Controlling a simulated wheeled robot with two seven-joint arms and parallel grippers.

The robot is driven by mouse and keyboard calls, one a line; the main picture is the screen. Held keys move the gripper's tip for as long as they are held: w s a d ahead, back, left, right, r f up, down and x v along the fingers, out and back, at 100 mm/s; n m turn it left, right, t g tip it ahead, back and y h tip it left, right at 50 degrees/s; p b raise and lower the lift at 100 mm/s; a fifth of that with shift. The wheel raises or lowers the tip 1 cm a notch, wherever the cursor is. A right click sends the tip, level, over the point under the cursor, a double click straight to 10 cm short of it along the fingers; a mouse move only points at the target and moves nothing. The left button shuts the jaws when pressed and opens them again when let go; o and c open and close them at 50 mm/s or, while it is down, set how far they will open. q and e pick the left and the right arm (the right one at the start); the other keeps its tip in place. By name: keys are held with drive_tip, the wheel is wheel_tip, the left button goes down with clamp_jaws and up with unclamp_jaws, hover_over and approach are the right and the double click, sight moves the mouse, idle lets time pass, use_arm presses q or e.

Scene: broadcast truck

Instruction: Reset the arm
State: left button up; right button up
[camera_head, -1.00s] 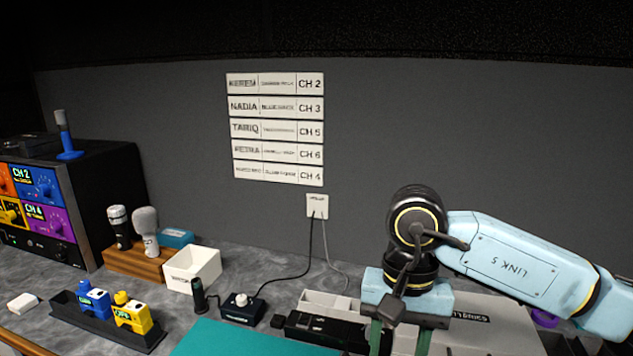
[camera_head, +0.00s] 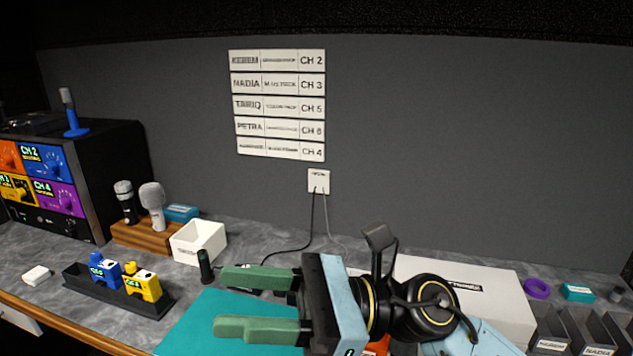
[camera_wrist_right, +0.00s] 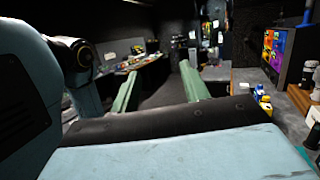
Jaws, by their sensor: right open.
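My right gripper (camera_head: 240,303) is in the head view, low in the middle, with its two green fingers spread apart and pointing left. Nothing is between the fingers. It hangs over the teal mat (camera_head: 192,322) and hides part of the bench behind it. My right arm comes in from the lower right and is bent back at the wrist. In the right wrist view the open fingers (camera_wrist_right: 158,82) point away into the room. My left gripper is not in view.
A black holder (camera_head: 150,305) with blue and yellow packs (camera_head: 142,282), a white box (camera_head: 200,242), and a wooden microphone stand (camera_head: 140,236) are left of the gripper. A white case (camera_head: 495,290) and grey bins (camera_head: 555,330) stand right. The wall behind limits reach.

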drive_tip(key=w+d+m+t+h, duration=0.2)
drive_tip(key=w+d+m+t, duration=0.3)
drive_tip(key=m+t, duration=0.75)
drive_tip(key=w+d+m+t+h, duration=0.2)
drive_tip(key=w+d+m+t, duration=0.3)
drive_tip(key=m+t, duration=0.75)
drive_tip(key=s+d+f+m+g+h, duration=0.1)
drive_tip(key=d+f+m+g+h, duration=0.3)
drive_tip(key=d+f+m+h, duration=0.55)
drive_tip(key=s+d+f+m+g+h, duration=0.2)
drive_tip(key=d+f+m+g+h, duration=0.4)
drive_tip(key=f+m, duration=0.75)
drive_tip(key=s+d+f+m+g, duration=0.2)
drive_tip(key=s+f+m+g, duration=0.15)
drive_tip(key=s+f, duration=0.4)
drive_tip(key=s+d+f+m+g, duration=0.1)
drive_tip(key=s+f+m+g, duration=0.3)
drive_tip(key=s, duration=0.7)
wheel_tip(320, 180, down, 24)
drive_tip(key=n+g, duration=0.1)
drive_tip(key=g, duration=0.1)
drive_tip(key=s+d+f+h, duration=0.1)
drive_tip(key=s+d+f, duration=0.2)
drive_tip(key=s+f, duration=1.3)
drive_tip(key=shift+s+g, duration=0.45)
drive_tip(key=shift+s, duration=0.35)
